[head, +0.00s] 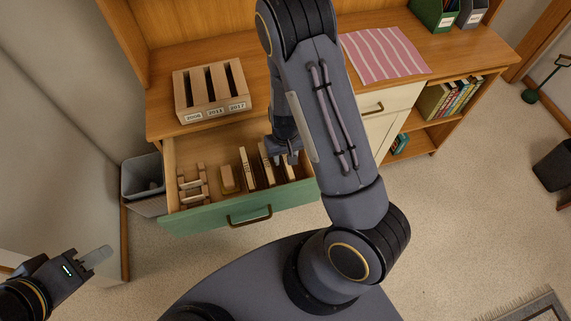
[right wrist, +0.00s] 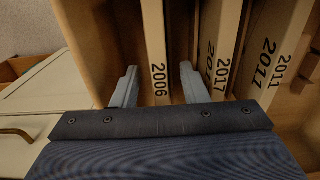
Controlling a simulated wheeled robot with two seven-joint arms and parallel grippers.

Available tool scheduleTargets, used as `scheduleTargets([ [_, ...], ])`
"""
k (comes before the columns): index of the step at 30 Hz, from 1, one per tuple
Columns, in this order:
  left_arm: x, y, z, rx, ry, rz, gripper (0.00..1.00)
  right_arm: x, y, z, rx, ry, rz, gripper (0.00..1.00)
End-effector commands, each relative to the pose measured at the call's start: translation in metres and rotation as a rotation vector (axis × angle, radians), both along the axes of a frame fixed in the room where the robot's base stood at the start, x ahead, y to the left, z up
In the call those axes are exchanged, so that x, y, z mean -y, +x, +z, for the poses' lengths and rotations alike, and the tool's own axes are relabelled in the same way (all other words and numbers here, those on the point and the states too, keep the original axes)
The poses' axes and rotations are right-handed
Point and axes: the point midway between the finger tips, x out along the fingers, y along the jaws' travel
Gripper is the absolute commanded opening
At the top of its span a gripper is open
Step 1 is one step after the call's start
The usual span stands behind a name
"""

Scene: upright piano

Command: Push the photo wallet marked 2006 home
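The photo wallet marked 2006 (right wrist: 153,40) stands on edge in the open drawer. In the head view its upper part (head: 289,172) shows below my right gripper (head: 285,150). In the right wrist view my right gripper (right wrist: 158,86) is open, with one finger on each side of this wallet and gaps between. Wallets marked 2017 (right wrist: 222,45) and 2011 (right wrist: 285,45) stand beside it. A wooden slotted holder (head: 187,93) on the counter carries labels 2006, 2011 and 2017; its slots look empty. My left gripper (head: 97,257) is away at lower left, seen edge-on.
The green-fronted drawer (head: 205,217) is pulled out and also holds a wooden rack (head: 193,184) and a small block (head: 230,179). A striped cloth (head: 384,54) lies on the counter, right of my arm. A grey bin (head: 141,178) stands left of the drawer.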

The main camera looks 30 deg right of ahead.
Motion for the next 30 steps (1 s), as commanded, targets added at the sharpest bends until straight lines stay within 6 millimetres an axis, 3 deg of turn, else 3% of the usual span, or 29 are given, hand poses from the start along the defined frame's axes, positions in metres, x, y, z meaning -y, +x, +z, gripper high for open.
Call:
scheduleTargets([
  [9, 0.0, 0.0, -0.0002, 0.0, 0.0, 0.0, 0.36, -0.0002, 0.0, -0.0066, 0.0, 0.001, 0.0, 0.4],
  [18, 0.0, 0.0, -0.0002, 0.0, 0.0, 0.0, 0.36, -0.0002, -0.0001, -0.0064, 0.0, 0.001, 0.0, 0.01],
  [30, 0.0, 0.0, 0.0002, 0.0, 0.0, 0.0, 0.36, -0.0001, 0.0002, -0.0032, 0.001, 0.001, 0.0, 0.0],
])
